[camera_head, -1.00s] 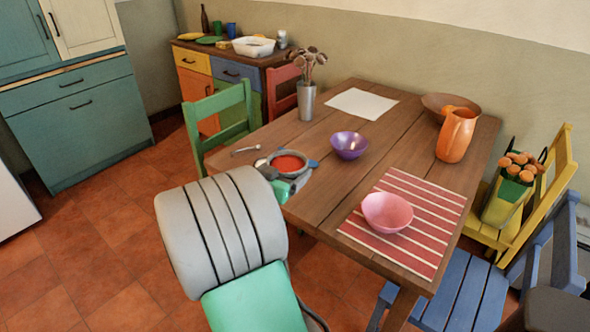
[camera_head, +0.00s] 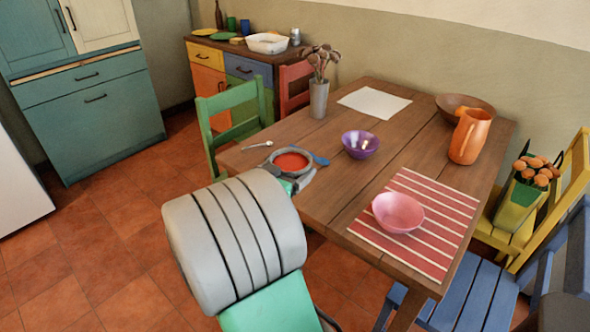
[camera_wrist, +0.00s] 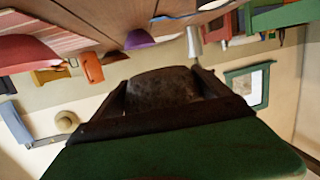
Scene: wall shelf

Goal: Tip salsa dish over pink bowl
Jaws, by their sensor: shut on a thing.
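The salsa dish (camera_head: 309,174) is a dark round dish with red salsa in it, near the left end of the wooden table. It looks about level; I cannot tell its height over the table. My gripper (camera_wrist: 160,95) is shut on it, and its dark side fills the space between the fingers in the wrist view. My arm hides part of the gripper in the head view. The pink bowl (camera_head: 398,212) stands upright on the striped mat, to the right of the dish and apart from it. Its edge also shows in the wrist view (camera_wrist: 25,52).
A purple bowl (camera_head: 360,144) stands between the dish and the back of the table. A spoon (camera_head: 258,145) and a blue utensil (camera_head: 321,160) lie near the dish. An orange jug (camera_head: 469,136), brown bowl (camera_head: 452,103) and metal vase (camera_head: 318,98) stand farther back.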

